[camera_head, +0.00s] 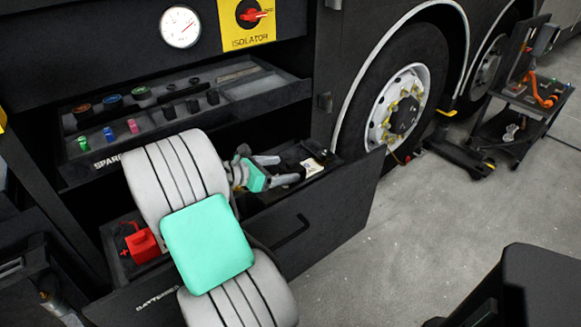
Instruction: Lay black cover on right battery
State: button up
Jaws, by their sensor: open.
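The open battery drawer (335,215), lettered on its front, is partly hidden by my white and teal arm. My gripper (288,169) is over the right part of the drawer, its fingers apart and pointing right. Just beyond the fingertips is a small pale item (312,165) with dark parts; I cannot tell what it is. A red piece (142,246) sits in the drawer's left end, beside a dark shape. I cannot pick out the black cover or clearly see the right battery; my arm hides the drawer's middle.
Above is an open spares tray (175,110) with coloured rings and small parts. A yellow isolator panel (249,22) and a round gauge (180,27) are higher up. A coach wheel (398,108) and a tool trolley (522,100) stand right.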

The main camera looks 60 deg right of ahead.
jog(key=p+v, duration=0.1)
jog(key=v, duration=0.6)
jog(key=shift+w+a+r, duration=0.15)
jog(key=shift+a+r, duration=0.05)
jog(key=shift+a, duration=0.1)
